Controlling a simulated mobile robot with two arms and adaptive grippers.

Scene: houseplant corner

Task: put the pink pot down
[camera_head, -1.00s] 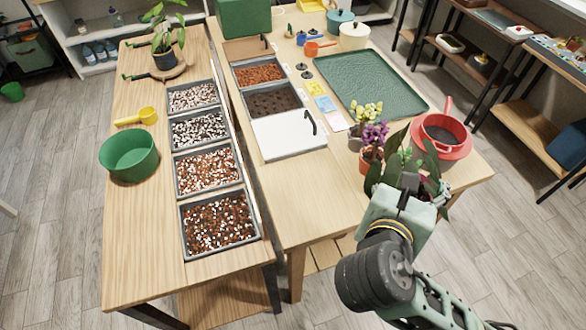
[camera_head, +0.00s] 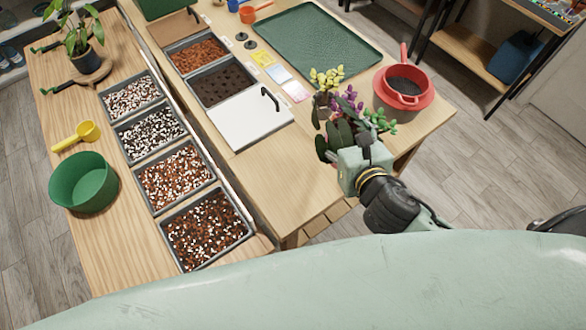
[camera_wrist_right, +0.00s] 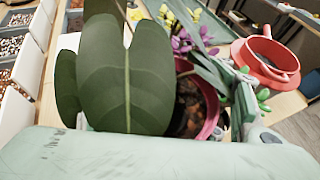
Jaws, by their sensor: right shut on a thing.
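The pink pot (camera_wrist_right: 212,112) shows in the right wrist view as a curved pink rim with dark soil, partly hidden by a large dark green leaf (camera_wrist_right: 125,85). In the head view its dark leaves (camera_head: 337,137) show beside my right gripper (camera_head: 366,143), and the pot itself is hidden. My right gripper is shut on the pink pot, near the front right part of the wooden table (camera_head: 290,165). I cannot tell whether the pot touches the tabletop. My left gripper is not in view.
Yellow (camera_head: 326,82) and purple (camera_head: 348,99) flowers and a small green plant (camera_head: 381,121) crowd the held plant. Bare wood lies left, towards the white lid (camera_head: 236,118).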

